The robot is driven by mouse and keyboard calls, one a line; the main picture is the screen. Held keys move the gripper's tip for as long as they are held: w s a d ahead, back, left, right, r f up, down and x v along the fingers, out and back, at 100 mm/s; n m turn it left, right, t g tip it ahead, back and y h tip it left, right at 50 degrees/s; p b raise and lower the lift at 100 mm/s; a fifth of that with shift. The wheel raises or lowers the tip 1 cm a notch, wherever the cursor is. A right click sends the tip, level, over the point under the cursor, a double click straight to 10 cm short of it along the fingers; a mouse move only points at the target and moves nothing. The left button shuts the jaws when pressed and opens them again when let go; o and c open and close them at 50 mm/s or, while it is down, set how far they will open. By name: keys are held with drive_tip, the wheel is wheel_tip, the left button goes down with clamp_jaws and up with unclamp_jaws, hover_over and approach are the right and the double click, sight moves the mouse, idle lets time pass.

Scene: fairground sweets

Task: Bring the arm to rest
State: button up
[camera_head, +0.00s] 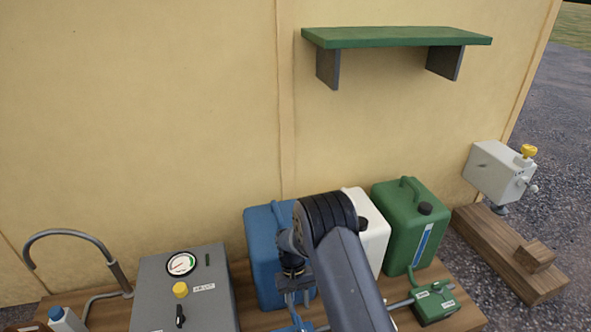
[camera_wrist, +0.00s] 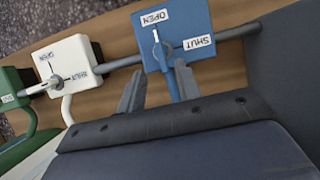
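My gripper (camera_head: 298,298) hangs at the end of my arm in front of the blue canister, low in the head view. In the wrist view its two fingers (camera_wrist: 160,84) stand apart with nothing clamped between them. A blue valve box (camera_wrist: 196,28) with OPEN and SHUT labels lies just beyond the fingertips. A blue pipe (camera_wrist: 183,83) from it shows between the fingers. I cannot tell whether a finger touches anything. My arm hides part of the bench and the white canister.
Blue (camera_head: 262,262), white (camera_head: 374,240) and green (camera_head: 408,228) canisters stand along the wall. A white valve box (camera_wrist: 69,55) and a green valve box (camera_head: 436,301) sit on the same pipe. A grey gauge box (camera_head: 190,285) stands left. A green shelf (camera_head: 395,37) juts out above.

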sight(301, 326)
drive_tip(key=p+v, duration=0.1)
drive_tip(key=v, duration=0.3)
drive_tip(key=b+x, duration=0.4)
drive_tip(key=x, duration=0.7)
drive_tip(key=shift+f+b, duration=0.15)
drive_tip(key=shift+b, duration=0.15)
drive_tip(key=m+y, duration=0.1)
drive_tip(key=m, duration=0.1)
drive_tip(key=m+p, duration=0.1)
drive_tip(key=m, duration=0.2)
drive_tip(key=shift+s+d+y, duration=0.15)
drive_tip(key=shift+d+y, duration=0.1)
drive_tip(key=shift+y, duration=0.15)
drive_tip(key=m+y+p, duration=0.1)
drive_tip(key=m, duration=0.2)
drive_tip(key=shift+m, duration=0.4)
drive_tip(key=shift+y, duration=0.3)
drive_tip(key=shift+d, duration=0.1)
